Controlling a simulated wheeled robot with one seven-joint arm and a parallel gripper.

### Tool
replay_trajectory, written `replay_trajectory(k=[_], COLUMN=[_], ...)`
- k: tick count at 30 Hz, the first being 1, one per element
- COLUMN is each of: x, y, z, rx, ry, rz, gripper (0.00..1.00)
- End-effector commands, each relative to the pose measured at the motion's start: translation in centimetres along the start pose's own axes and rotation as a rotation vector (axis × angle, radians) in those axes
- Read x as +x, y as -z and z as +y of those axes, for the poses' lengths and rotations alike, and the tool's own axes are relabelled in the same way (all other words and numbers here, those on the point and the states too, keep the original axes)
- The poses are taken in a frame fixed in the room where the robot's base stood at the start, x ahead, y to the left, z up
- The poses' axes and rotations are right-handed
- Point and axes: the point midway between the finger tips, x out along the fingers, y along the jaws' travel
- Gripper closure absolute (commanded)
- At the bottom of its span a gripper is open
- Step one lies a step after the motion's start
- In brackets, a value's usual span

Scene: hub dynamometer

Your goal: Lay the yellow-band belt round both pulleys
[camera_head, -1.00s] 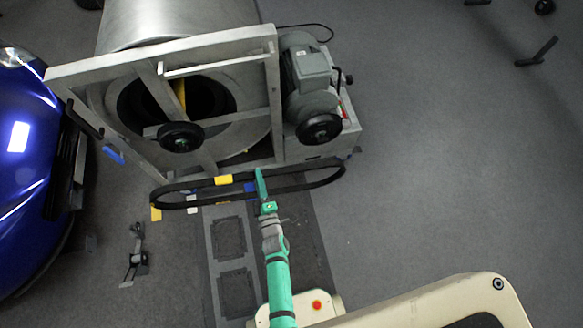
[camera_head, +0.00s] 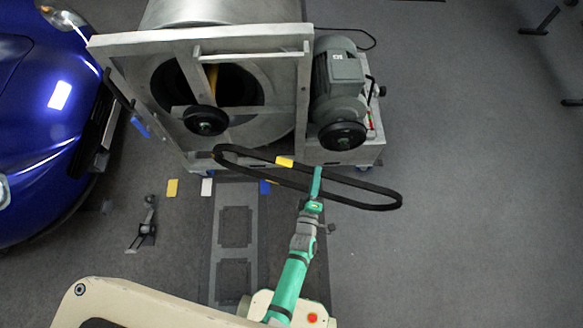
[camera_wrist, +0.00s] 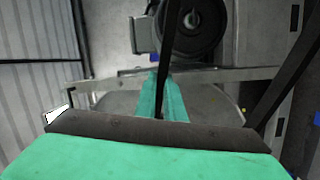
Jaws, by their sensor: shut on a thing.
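The yellow-band belt (camera_head: 352,203) is a long black loop with a yellow band (camera_head: 284,161) on its far side. My gripper (camera_head: 317,180) is shut on the belt and holds it level in front of the machine, apart from both pulleys. The left pulley (camera_head: 205,120) is a black wheel on the drum frame. The right pulley (camera_head: 342,136) is a black wheel on the grey motor. In the wrist view, a black belt strand (camera_wrist: 168,60) runs up from between the green fingers (camera_wrist: 160,97), in front of a black pulley (camera_wrist: 190,22).
The metal drum frame (camera_head: 303,100) and motor (camera_head: 340,75) stand behind the belt. A blue car (camera_head: 50,110) is at left. A small stand (camera_head: 145,225) and coloured floor markers lie left of the floor plate.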

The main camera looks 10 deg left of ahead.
Motion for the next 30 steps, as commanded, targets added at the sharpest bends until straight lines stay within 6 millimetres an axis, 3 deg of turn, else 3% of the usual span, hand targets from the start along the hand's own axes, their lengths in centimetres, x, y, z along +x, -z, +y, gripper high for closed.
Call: replay_trajectory(k=[9, 15, 23, 30], x=[-1.3, -2.2, -2.6, -1.7], y=[7.5, 10.6, 11.8, 12.0], z=[2.7, 4.2, 5.0, 4.9], rx=[0.003, 0.003, 0.003, 0.003], ry=[0.033, 0.047, 0.053, 0.052], rz=[0.148, 0.211, 0.233, 0.234], gripper=[1.00, 1.00, 1.00, 1.00])
